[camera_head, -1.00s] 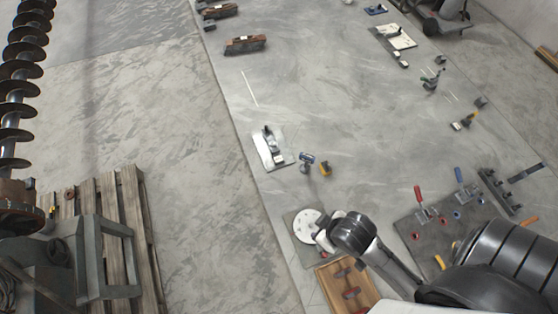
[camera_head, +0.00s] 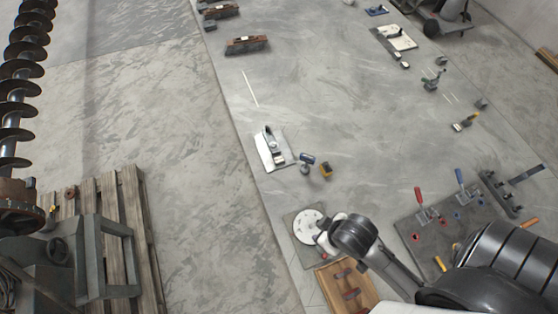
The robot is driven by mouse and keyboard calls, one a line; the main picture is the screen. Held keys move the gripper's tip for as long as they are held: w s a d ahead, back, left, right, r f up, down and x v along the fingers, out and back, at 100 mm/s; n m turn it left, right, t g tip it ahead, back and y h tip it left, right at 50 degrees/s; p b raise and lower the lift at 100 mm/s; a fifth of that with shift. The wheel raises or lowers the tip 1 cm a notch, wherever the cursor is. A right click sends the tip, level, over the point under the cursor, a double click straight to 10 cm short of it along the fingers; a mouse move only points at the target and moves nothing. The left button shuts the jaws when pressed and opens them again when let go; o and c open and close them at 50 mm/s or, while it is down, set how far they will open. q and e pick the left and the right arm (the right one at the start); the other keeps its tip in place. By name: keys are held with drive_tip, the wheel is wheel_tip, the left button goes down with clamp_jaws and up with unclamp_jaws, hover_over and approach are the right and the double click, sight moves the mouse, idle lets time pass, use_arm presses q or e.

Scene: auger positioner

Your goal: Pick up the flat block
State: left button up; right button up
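I cannot tell for sure which item is the flat block. Small grey blocks lie on the large grey table, one at the right edge (camera_head: 481,103) and one farther back (camera_head: 441,60). One of my arms comes in from the lower right. Its far end reaches beside a round white disc (camera_head: 307,226) on a dark square plate. The gripper there is hidden or too small to make out, so its state does not show. My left gripper is not in view.
A wooden board with dark red handles (camera_head: 349,287) lies at the front. A clamp plate (camera_head: 428,226) is at right. A pallet (camera_head: 137,220) and auger (camera_head: 22,70) stand left. The table's middle is clear.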

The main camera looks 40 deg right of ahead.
idle(0.3)
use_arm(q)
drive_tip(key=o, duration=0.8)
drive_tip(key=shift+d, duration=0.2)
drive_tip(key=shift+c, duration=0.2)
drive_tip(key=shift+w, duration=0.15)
